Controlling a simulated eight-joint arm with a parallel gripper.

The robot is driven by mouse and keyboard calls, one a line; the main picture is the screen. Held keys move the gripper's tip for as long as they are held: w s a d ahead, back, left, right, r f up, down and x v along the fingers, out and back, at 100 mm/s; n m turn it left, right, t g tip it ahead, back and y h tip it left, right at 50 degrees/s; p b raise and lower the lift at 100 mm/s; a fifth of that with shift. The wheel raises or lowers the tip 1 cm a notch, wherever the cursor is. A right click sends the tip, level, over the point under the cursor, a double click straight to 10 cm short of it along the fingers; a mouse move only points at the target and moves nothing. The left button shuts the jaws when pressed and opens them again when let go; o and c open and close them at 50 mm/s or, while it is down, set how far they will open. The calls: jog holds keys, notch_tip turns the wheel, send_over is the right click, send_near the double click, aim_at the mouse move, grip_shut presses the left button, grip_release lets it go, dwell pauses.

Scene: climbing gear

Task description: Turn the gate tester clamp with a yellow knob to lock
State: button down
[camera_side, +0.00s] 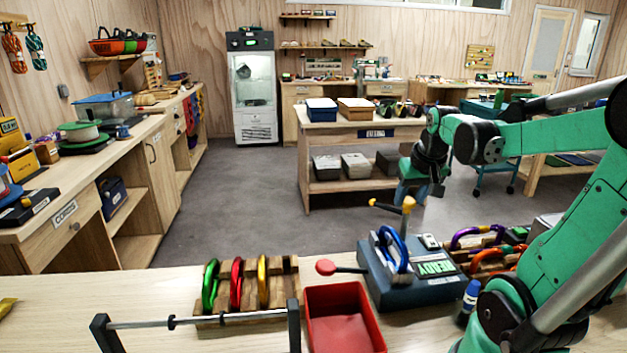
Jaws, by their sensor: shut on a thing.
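The gate tester (397,284) is a blue-grey box on the front bench with a green "READY" display. A blue carabiner (393,250) stands upright on it. The clamp's yellow knob (408,204) sticks up behind the carabiner, with a yellow-tipped lever (385,206) reaching left from it. My gripper (413,192) comes down from above and is shut at the top of the yellow knob. The fingers are small and dark here, so their exact hold is hard to see. A lever with a red knob (326,267) sticks out at the tester's left.
A red bin (345,318) stands left of the tester. A wooden rack (282,277) holds green, red and yellow carabiners behind a metal bar (200,319). More carabiners (490,250) and a blue bottle (470,298) crowd the right side, near my arm.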

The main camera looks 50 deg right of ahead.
jog(key=shift+n, duration=0.3)
dwell(0.5)
jog(key=n, duration=0.2)
jog(key=n+y, duration=0.1)
jog(key=shift+s+d+n+t, duration=0.15)
jog(key=shift+n+t, duration=0.25)
jog(key=n+y, duration=0.2)
jog(key=n, duration=0.2)
jog(key=shift+d+n, duration=0.15)
jog(key=shift+n, duration=0.15)
jog(key=n+y, duration=0.2)
jog(key=n, duration=0.2)
jog(key=shift+d, duration=0.1)
jog(key=n+y, duration=0.1)
jog(key=n, duration=0.3)
jog(key=shift+d+n+g, duration=0.1)
jog(key=shift+n+g, duration=0.2)
jog(key=shift+g, duration=0.1)
jog(key=shift+n, duration=0.3)
jog(key=shift+c, duration=2.1)
grip_release()
